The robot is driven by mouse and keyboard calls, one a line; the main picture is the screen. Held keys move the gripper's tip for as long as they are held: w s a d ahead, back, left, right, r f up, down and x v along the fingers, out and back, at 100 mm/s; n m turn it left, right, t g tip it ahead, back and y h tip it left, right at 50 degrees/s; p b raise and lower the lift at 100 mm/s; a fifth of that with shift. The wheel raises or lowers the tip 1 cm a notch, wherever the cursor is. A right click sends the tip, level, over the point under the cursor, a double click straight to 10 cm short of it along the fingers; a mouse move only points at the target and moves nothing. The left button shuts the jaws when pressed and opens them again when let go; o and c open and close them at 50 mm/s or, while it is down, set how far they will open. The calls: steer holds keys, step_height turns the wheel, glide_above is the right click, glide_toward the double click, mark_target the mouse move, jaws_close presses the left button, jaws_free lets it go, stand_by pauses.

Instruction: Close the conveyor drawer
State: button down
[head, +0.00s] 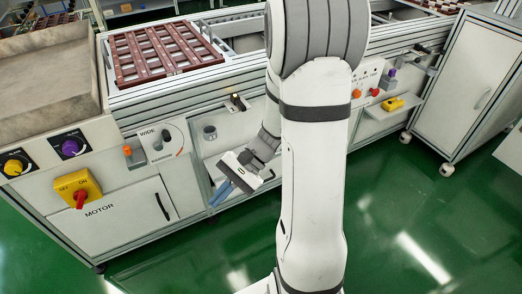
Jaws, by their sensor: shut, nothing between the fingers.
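A pale, open drawer-like compartment (206,158) sits in the conveyor's front, below the rail and right of the WIDE panel. A small grey cylinder (209,132) shows in it. My arm hides its right part, so I cannot tell how far it stands out. My gripper (221,194) is in front of this compartment, at its lower edge. Its blue-grey fingers point down and left, shut and empty. I cannot tell whether they touch the compartment.
A reddish-brown slatted tray (165,52) lies on the conveyor top. A MOTOR cabinet (115,222) with a red and yellow switch (79,191) is at left. At right are a small shelf with a yellow item (393,104) and a white cabinet (468,85). Green floor (400,215) is clear.

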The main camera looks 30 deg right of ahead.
steer(key=w+d+f+m+t+y, duration=0.3)
steer(key=w+d+f+m+t, duration=0.65)
steer(key=d+m+t, duration=0.2)
steer(key=s+d+f+m+t+h, duration=0.3)
steer(key=d+f+m+t+h, duration=0.5)
steer(key=d+f+m+h, duration=0.6)
steer(key=w+b, duration=0.3)
steer(key=w, duration=1)
steer(key=shift+w+d+f+y, duration=0.3)
steer(key=shift+d, duration=0.15)
steer(key=shift+d, duration=0.1)
